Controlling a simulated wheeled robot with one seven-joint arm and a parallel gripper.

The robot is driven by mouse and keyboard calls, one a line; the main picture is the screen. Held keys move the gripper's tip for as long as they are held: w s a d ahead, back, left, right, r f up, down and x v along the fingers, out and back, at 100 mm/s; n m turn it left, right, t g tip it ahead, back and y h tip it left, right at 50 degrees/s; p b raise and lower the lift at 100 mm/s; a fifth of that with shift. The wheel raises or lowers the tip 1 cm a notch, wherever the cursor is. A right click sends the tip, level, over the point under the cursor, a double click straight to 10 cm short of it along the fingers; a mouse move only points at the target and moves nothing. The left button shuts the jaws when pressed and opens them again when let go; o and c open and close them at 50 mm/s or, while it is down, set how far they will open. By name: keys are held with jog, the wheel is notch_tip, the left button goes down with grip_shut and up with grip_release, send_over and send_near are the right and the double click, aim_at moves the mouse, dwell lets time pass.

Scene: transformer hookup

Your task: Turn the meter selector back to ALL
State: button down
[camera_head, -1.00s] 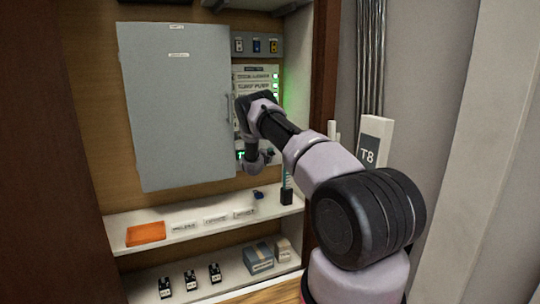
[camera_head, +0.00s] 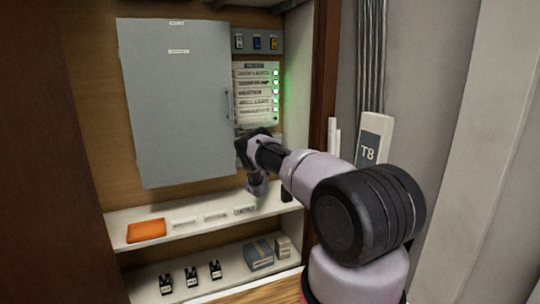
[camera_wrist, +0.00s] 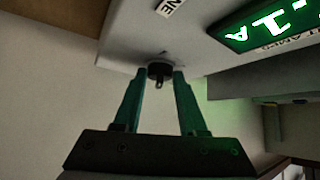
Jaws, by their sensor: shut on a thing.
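The meter selector is a small black knob (camera_wrist: 159,70) on a pale panel face in the wrist view. My gripper (camera_wrist: 160,76) has its two green fingers on either side of the knob, shut on it. The green lit meter display (camera_wrist: 268,22) is at the upper right, showing part of a reading that ends in "1A". A label ending in "NE" (camera_wrist: 170,8) is above the knob. I cannot read which position the knob points to. In the head view my gripper (camera_head: 243,148) is at the lower right of the grey cabinet, and the arm hides the meter and knob.
A grey cabinet door (camera_head: 178,105) is closed to the left. A panel of labelled rows with green lights (camera_head: 256,92) is above my gripper. The shelf below holds an orange tray (camera_head: 146,230) and labels. A T8 box (camera_head: 374,142) is to the right.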

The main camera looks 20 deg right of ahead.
jog(key=shift+d, duration=0.15)
dwell(0.3)
jog(key=shift+c, duration=2.4)
grip_release()
jog(key=v, duration=1)
jog(key=shift+s+f, duration=0.3)
jog(key=shift+a, duration=0.25)
